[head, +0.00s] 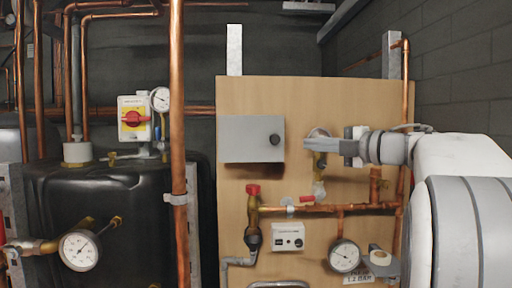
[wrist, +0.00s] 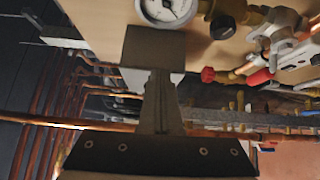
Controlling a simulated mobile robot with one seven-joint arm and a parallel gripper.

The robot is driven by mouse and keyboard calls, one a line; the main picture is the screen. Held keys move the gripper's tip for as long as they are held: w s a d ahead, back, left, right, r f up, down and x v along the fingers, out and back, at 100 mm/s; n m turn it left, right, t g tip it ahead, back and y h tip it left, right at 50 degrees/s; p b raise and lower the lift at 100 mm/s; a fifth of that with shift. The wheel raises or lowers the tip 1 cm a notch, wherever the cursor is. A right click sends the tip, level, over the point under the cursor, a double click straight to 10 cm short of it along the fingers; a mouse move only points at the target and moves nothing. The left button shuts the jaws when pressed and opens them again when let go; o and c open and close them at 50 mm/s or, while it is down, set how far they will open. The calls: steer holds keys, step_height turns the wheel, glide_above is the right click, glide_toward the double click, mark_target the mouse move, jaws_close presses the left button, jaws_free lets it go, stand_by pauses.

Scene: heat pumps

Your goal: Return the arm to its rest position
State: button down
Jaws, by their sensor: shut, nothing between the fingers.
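My arm enters the head view from the right, with thick white and grey links, and reaches left in front of the wooden board (head: 290,90). My gripper (head: 350,147) is at its end, near the upper right of the board, and looks small and foreshortened there. In the wrist view my gripper (wrist: 153,50) shows its dark fingers together with no gap and nothing held. I cannot tell how far its tips are from the board. The arm's shoulder and base are out of view.
The board carries a grey box (head: 252,139), a red-handled valve (head: 253,191), a lower pressure gauge (head: 344,256) and copper pipes. A tall copper pipe (head: 178,110) stands left of it, before a black tank (head: 110,200). A block wall (head: 460,80) is behind my arm.

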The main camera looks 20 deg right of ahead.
steer(key=d, duration=0.4)
steer(key=shift+w+d+r, duration=0.1)
steer(key=shift+w+r, duration=0.05)
steer(key=shift+r, duration=0.05)
step_height(320, 180, up, 6)
steer(key=s+m+t+h, duration=0.1)
steer(key=m+t+h, duration=0.55)
steer(key=m, duration=0.25)
steer(key=s+a+f+m+g, duration=0.5)
steer(key=s+a+f, duration=0.2)
steer(key=f, duration=0.6)
steer(key=s+a+f+m+g+h+b, duration=0.1)
steer(key=s+a+f+m+g, duration=0.4)
steer(key=s+f, duration=0.6)
steer(key=s+a+f+m+g+h+b, duration=0.1)
steer(key=s+a+f+m+g, duration=0.4)
steer(key=s+a+f, duration=0.4)
step_height(320, 180, down, 7)
steer(key=shift+a+f+g, duration=0.1)
steer(key=shift+a+g, duration=0.4)
steer(key=shift+g, duration=0.35)
